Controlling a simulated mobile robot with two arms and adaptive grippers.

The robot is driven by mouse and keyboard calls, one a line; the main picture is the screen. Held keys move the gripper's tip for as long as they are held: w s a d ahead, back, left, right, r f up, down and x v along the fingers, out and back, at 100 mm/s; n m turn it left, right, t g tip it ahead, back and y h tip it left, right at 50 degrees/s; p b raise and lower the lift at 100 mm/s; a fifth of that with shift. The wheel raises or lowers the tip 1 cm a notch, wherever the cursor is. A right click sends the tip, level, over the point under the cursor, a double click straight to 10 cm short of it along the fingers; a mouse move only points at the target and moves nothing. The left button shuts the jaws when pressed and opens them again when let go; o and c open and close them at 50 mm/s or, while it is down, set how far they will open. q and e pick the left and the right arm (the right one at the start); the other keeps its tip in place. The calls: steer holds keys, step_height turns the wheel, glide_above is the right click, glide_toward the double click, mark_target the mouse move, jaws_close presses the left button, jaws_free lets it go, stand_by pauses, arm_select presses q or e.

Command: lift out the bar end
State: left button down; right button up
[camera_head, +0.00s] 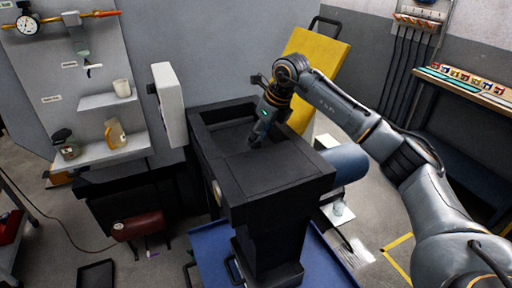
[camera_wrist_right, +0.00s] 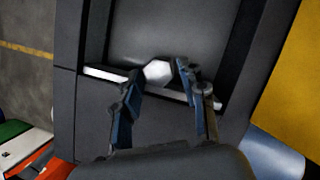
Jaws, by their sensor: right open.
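The bar end (camera_wrist_right: 157,71) shows in the right wrist view as a pale, six-sided piece inside the dark recess of the black machine (camera_head: 265,178). My right gripper (camera_wrist_right: 160,74) is open, its two fingers on either side of the bar end in the picture. I cannot tell whether they touch it. In the head view my right gripper (camera_head: 254,138) points down into the machine's open top, and the bar end is hidden there. My left gripper is not in view.
Dark walls surround the recess. A white upright panel (camera_head: 168,105) stands to its left, a yellow panel (camera_head: 318,65) behind it. A blue cylinder (camera_head: 346,163) is at the machine's right side.

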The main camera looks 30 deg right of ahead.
steer(key=shift+s, duration=0.1)
steer(key=shift+c, duration=0.4)
jaws_close()
steer(key=shift+r, duration=0.25)
